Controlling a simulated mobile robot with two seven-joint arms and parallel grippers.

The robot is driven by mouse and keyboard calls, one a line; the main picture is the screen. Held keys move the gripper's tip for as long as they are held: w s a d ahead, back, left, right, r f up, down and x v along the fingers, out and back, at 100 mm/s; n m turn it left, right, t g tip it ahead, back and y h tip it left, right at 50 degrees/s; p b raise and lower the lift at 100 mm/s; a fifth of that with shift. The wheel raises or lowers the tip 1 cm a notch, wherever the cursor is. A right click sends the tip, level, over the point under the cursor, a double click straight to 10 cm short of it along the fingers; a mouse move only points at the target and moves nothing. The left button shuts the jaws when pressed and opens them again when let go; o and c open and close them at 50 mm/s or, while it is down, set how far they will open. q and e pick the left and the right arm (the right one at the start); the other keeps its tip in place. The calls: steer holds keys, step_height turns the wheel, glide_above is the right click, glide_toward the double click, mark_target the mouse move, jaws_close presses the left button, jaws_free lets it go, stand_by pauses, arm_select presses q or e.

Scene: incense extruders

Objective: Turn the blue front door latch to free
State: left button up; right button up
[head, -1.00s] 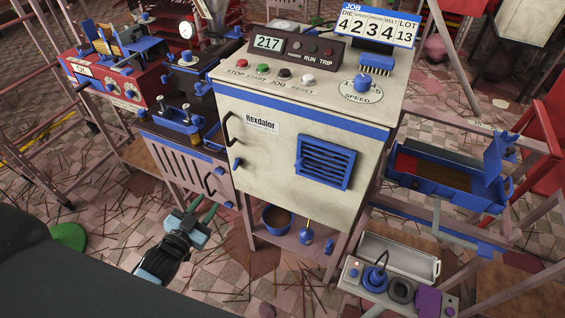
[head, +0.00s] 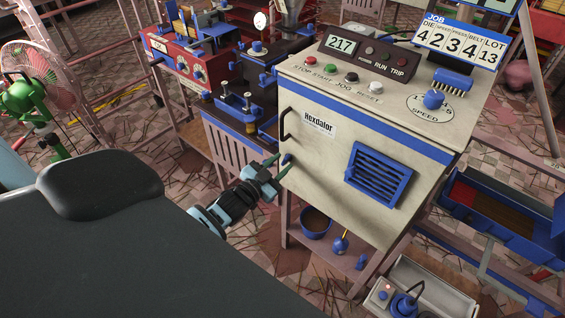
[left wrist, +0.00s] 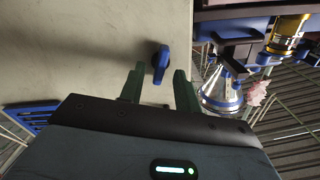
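The small blue latch (head: 287,159) sits on the cream front door (head: 325,165) of the cabinet, below the dark door handle (head: 285,124). My left gripper (head: 276,170) is beside the latch at the door's left edge, with its green fingers apart. In the left wrist view the blue latch (left wrist: 161,64) lies just beyond the fingertips and between their lines. The left gripper's fingers (left wrist: 158,85) are open and empty there, and I see no clear contact. My right gripper is not in view.
A blue louvred vent (head: 379,174) is on the door's right side. A control panel with buttons (head: 345,88) tops the cabinet. A machine with blue parts (head: 247,103) stands close left. Below are a blue pot (head: 315,222) and a cream tray (head: 432,287).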

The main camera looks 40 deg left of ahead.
arm_select(q)
steer(key=shift+w+d, duration=0.1)
steer(key=shift+w, duration=0.55)
steer(key=c, duration=0.6)
jaws_close()
